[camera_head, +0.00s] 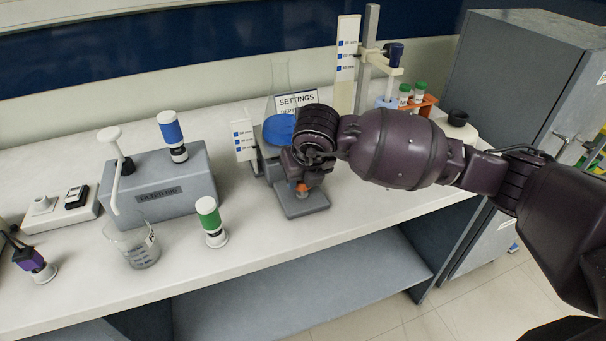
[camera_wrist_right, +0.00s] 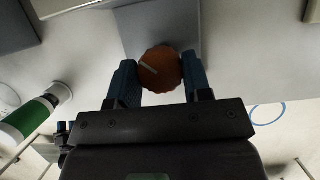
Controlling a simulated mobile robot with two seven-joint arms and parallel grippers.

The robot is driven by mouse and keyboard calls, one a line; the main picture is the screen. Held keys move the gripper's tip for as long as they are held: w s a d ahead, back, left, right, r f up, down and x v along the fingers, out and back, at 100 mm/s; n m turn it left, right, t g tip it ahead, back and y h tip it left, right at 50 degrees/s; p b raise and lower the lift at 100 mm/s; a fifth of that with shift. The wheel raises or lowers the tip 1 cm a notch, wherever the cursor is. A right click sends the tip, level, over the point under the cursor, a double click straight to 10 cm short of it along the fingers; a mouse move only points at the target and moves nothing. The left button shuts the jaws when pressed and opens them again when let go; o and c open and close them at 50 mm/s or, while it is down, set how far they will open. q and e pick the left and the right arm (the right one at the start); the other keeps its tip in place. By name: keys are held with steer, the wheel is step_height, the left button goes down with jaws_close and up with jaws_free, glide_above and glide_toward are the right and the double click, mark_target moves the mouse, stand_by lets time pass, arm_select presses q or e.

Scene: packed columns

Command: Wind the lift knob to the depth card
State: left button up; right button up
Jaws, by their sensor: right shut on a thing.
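The orange lift knob (camera_head: 303,188) is low on the front of a grey lift stand (camera_head: 304,206). In the right wrist view the knob (camera_wrist_right: 160,70) has a pale pointer line slanting to the upper left. My right gripper (camera_head: 300,178) is shut on the knob, one blue-grey finger on each side of it in the wrist view (camera_wrist_right: 159,78). The settings card (camera_head: 296,101) stands behind; its lower text is partly hidden by my arm, so I cannot read the depth. A white scale with blue marks (camera_head: 243,141) stands left of the lift. My left gripper is not visible.
A glass flask (camera_head: 281,80) with blue contents stands at the lift. A tall marked board (camera_head: 346,60) and orange tube rack (camera_head: 424,103) are behind my arm. The bench front edge is near.

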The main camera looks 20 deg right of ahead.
steer(key=o, duration=0.9)
steer(key=p+v, duration=0.1)
steer(key=v, duration=0.9)
steer(key=shift+s+r, duration=0.15)
steer(key=shift+r, duration=0.25)
